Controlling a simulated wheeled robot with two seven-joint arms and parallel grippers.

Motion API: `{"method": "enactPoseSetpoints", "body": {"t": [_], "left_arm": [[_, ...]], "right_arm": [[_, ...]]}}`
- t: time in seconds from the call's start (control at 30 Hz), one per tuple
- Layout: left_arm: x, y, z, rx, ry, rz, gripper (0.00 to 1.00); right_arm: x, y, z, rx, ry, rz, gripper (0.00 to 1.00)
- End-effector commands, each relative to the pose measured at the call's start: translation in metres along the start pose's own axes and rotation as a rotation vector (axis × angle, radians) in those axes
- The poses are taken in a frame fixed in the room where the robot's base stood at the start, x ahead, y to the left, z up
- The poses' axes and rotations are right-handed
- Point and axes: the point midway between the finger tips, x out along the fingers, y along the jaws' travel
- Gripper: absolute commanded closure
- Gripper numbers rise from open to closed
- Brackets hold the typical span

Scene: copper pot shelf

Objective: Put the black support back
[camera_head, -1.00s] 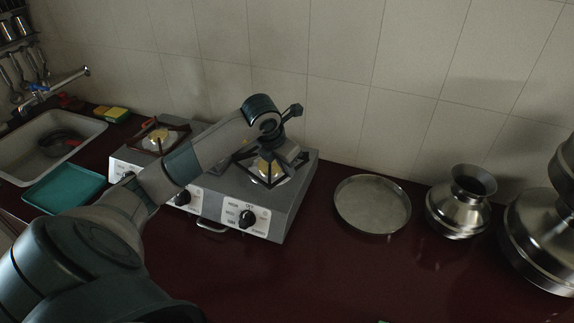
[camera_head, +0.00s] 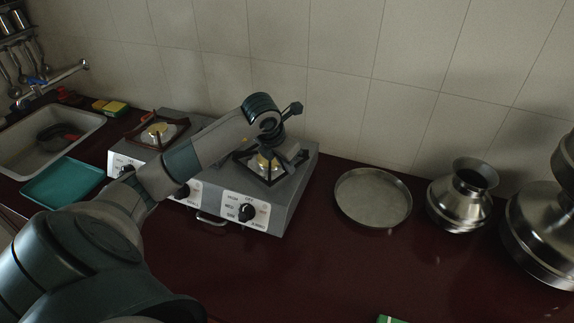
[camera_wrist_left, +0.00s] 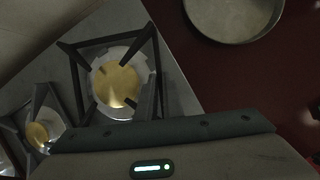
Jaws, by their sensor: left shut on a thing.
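The black support (camera_head: 247,155) is a dark square frame with prongs, around the brass cap of the right burner (camera_head: 261,162) on the grey stove (camera_head: 285,205). The wrist view shows the support (camera_wrist_left: 154,72) around the brass cap (camera_wrist_left: 116,84); I cannot tell whether it rests fully flat. My left gripper (camera_head: 279,160) points down from above and is shut on the support at its right side. Its fingertips are hidden behind the gripper body in the wrist view. My right gripper is out of view.
The left burner (camera_head: 157,131) has its own dark support. A round metal plate (camera_head: 373,198), a steel pot (camera_head: 459,196) and a larger vessel (camera_head: 540,235) stand to the right. A teal tray (camera_head: 63,183) and a sink (camera_head: 20,155) are left.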

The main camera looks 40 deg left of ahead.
Motion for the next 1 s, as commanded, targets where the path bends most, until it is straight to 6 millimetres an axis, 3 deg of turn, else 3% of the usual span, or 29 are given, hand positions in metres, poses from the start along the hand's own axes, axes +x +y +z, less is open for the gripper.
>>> {"method": "enactPoseSetpoints", "body": {"t": [0.07,0.1,0.17,0.67,0.83,1.0], "left_arm": [[-0.001,0.0,0.001,0.0,-0.003,0.001,1.0],[-0.001,0.0,0.0,0.0,-0.001,0.0,0.88],[-0.001,0.0,0.0,0.0,-0.001,0.0,0.75],[-0.006,0.0,0.003,0.0,-0.001,0.0,0.75],[-0.016,0.001,0.007,0.0,-0.001,-0.001,0.75],[-0.04,0.001,0.005,0.003,-0.006,0.002,0.75]], "right_arm": [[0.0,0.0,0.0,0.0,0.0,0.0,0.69],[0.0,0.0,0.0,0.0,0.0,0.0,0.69],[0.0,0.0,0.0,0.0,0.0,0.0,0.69],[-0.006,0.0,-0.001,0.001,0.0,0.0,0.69],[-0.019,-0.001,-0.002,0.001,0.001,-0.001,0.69],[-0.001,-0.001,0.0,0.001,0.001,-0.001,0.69]]}}
